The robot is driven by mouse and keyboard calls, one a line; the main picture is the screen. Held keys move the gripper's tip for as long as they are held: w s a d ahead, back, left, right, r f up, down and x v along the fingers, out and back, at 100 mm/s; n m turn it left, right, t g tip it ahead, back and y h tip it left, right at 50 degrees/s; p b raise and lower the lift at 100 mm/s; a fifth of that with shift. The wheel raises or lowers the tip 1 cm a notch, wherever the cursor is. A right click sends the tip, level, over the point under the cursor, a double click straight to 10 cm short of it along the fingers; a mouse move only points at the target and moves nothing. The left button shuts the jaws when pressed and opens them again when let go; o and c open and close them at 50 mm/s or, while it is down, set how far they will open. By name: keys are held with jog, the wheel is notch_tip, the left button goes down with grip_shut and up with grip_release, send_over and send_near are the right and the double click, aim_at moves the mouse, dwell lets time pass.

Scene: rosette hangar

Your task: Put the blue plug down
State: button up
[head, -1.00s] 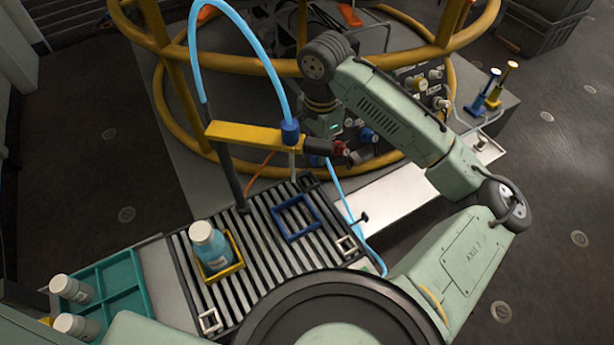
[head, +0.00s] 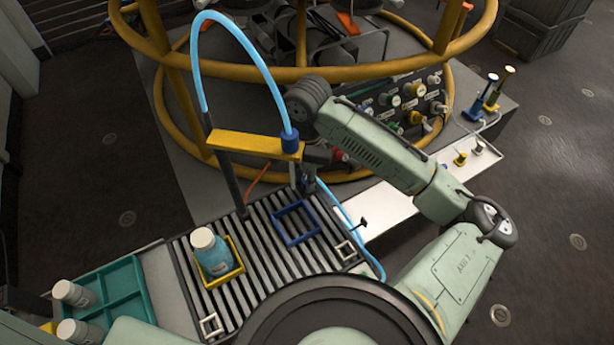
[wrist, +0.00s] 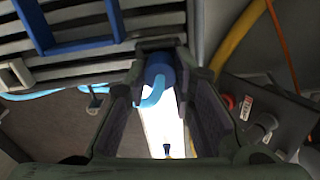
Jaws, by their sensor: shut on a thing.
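The blue plug (wrist: 158,68) is between the two fingers of my gripper (wrist: 162,62) in the wrist view. A light blue hose (wrist: 151,97) curves away from it. In the head view my gripper (head: 309,183) is low beside the grating's far right edge, partly hidden by the yellow bar; the plug is hard to make out there. A blue square frame (head: 276,227) lies on the slatted grating (head: 262,262), left of and nearer than my gripper. It shows at the upper left of the wrist view (wrist: 80,47), apart from the plug.
A yellow bar (head: 245,144) on a dark post stands beside my gripper, with a blue hose end (head: 290,142) on it. A bottle (head: 209,250) stands in a yellow frame. A teal tray (head: 120,285) is at left. A panel of connectors (head: 412,104) is behind.

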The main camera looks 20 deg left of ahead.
jog(key=shift+f, duration=0.2)
jog(key=shift+f, duration=0.2)
jog(key=o, duration=1)
jog(key=shift+c, duration=0.2)
jog(key=shift+r, duration=0.15)
notch_tip(320, 180, up, 12)
jog(key=shift+a, duration=0.1)
